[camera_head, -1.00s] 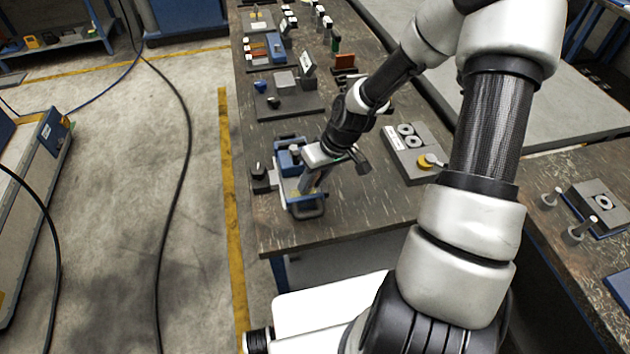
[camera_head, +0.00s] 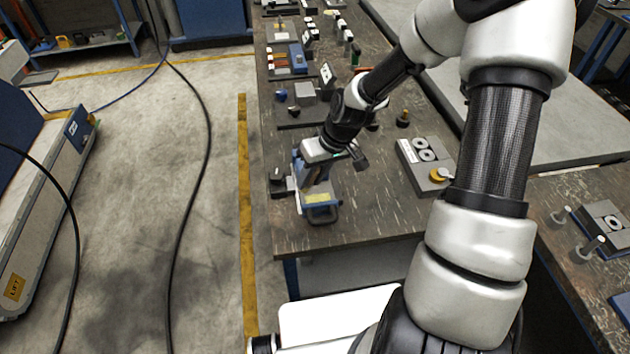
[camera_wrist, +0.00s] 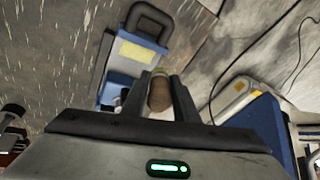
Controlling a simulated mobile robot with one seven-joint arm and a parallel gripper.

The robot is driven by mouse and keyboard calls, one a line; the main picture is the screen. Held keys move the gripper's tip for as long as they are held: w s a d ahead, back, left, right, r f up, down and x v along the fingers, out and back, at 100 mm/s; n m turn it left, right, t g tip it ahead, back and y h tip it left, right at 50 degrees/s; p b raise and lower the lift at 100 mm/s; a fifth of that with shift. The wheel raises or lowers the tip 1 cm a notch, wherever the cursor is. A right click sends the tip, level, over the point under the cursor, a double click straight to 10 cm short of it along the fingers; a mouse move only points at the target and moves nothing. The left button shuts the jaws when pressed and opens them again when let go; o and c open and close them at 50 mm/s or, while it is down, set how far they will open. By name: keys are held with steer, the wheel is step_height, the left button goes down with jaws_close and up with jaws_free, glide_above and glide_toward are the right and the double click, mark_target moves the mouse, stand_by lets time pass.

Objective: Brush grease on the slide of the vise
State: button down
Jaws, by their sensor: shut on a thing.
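The vise (camera_head: 322,216) is blue and grey, with a dark loop handle at its near end. It stands near the left edge of the bench, and a pale yellow patch shows on its top. In the wrist view the vise (camera_wrist: 122,84) is beyond the fingers, with its handle at the top. My gripper (camera_wrist: 160,90) is shut on a brown, rounded brush handle (camera_wrist: 160,98). In the head view my gripper (camera_head: 316,172) is over the far part of the vise and hides it. The bristles are hidden, so contact with the slide cannot be told.
A dark block (camera_head: 278,182) sits left of the vise. A grey plate (camera_head: 418,152) with rings and a yellow knob lies to the right. Several small fixtures stand farther along the bench (camera_head: 375,205). The bench's near edge is close to the vise.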

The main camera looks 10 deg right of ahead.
steer(key=shift+r+p, duration=0.65)
steer(key=shift+r, duration=0.8)
steer(key=shift+f, duration=0.1)
